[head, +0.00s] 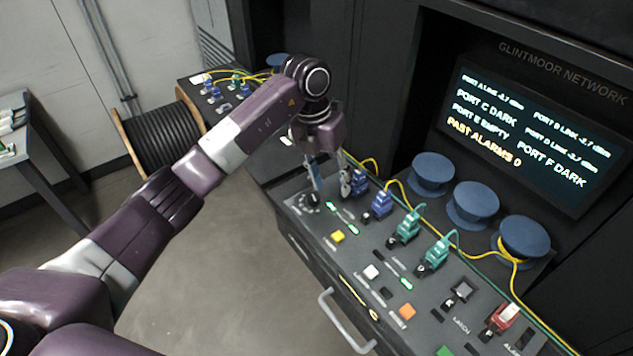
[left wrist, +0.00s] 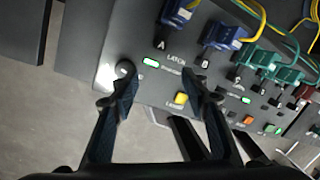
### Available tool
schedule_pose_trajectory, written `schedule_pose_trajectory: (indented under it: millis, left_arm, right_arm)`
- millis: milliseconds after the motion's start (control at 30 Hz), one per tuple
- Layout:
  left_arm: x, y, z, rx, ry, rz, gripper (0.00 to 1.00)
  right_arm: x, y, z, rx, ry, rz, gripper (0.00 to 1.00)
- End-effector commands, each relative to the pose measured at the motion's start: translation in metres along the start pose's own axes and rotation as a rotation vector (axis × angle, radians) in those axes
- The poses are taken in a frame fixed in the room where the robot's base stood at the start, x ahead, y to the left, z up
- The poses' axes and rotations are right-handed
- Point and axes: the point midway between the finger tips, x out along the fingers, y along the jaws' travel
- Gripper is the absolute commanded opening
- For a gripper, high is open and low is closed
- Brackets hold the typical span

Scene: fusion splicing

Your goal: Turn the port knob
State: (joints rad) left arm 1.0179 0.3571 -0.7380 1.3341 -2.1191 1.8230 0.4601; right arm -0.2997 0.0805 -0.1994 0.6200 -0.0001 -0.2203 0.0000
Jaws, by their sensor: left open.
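The port knob (head: 308,203) is a dark round dial at the near left end of the sloped black control panel (head: 322,228). In the left wrist view the knob (left wrist: 124,69) shows just beyond the tip of the left-hand finger, which partly covers it. My left gripper (head: 329,192) points down over that end of the panel, with its fingers apart and nothing between them. In the left wrist view my left gripper (left wrist: 148,92) has its fingers spread, and the knob lies near one finger, not centred. I cannot tell whether that finger touches it. My right gripper is not in view.
Blue connectors (head: 378,203) and green connectors (head: 437,250) with yellow and green cables stand close beside the gripper. A yellow button (head: 338,236) and a red-topped switch (head: 503,317) sit on the panel. A screen (head: 530,130) glows behind. A handle (head: 340,325) juts from the front.

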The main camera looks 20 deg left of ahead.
Motion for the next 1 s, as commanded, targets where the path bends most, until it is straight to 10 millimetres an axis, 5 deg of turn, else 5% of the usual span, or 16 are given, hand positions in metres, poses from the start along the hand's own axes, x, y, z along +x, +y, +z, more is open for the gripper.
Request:
schedule_pose_trajectory:
  millis: [100, 233, 700, 1000]
  left_arm:
    - [-0.018, 0.032, -0.004, -0.044, 0.038, 0.121, 0.42]
    - [-0.019, 0.044, -0.007, -0.063, 0.056, 0.163, 0.42]
    - [0.045, 0.053, -0.012, -0.06, 0.056, 0.159, 0.42]
    - [0.054, 0.055, -0.012, -0.06, 0.054, 0.161, 0.42]
  right_arm:
    - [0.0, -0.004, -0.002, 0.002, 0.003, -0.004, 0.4]
    - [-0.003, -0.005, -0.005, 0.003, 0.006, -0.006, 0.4]
    - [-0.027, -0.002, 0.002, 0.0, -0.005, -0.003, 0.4]
    - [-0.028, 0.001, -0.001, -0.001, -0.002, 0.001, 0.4]
